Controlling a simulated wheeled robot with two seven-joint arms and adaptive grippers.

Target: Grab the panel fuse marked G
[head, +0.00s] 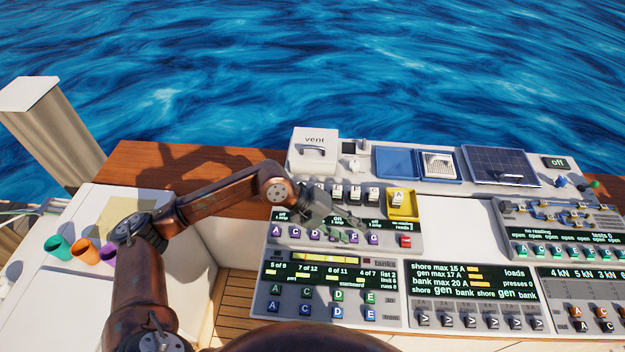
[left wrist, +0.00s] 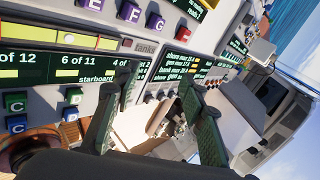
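A purple block marked G (head: 373,239) sits at the right end of a row of purple lettered blocks on the upper left panel. The G block also shows at the top of the left wrist view (left wrist: 155,22), beside the E and F blocks. My left gripper (head: 345,235) hangs over this row, just left of G, and partly covers the blocks in the middle. In the left wrist view its two fingers (left wrist: 152,95) are apart with nothing held between them. Whether a finger touches the panel cannot be told. My right gripper is not in view.
Several white switch-like pieces (head: 355,194) and a yellow tray (head: 403,212) holding a piece marked A stand behind the row. A red block (head: 405,241) is right of G. Green and blue lettered blocks (head: 339,295) lie below. Colored cups (head: 82,249) stand at left.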

